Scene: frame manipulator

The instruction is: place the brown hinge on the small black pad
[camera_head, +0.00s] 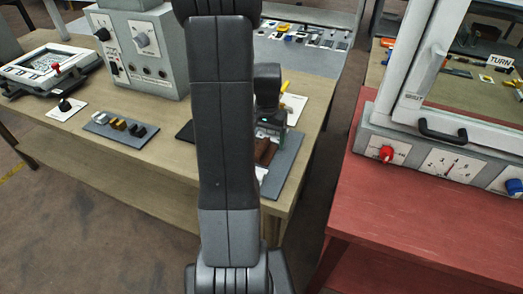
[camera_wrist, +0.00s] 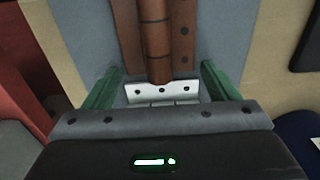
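The brown hinge (camera_wrist: 155,40), with a knuckled barrel and screw holes, lies on a blue-grey board (camera_wrist: 85,25) at the top middle of the wrist view. In the head view, part of the brown hinge (camera_head: 263,152) shows beside my arm. My gripper (camera_wrist: 162,80) is open, its green fingers wide apart near the hinge's lower end. A silver plate with holes (camera_wrist: 175,96) shows between the fingers; I cannot tell whether they touch it. A dark flat pad (camera_head: 186,131), probably the small black pad, is partly hidden left of my arm.
A grey control box (camera_head: 140,50) and a tray of small parts (camera_head: 120,128) stand on the wooden table (camera_head: 190,165). A red table (camera_head: 420,215) with a white-framed cabinet (camera_head: 395,70) is at the right, across a gap. My arm blocks the middle of the head view.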

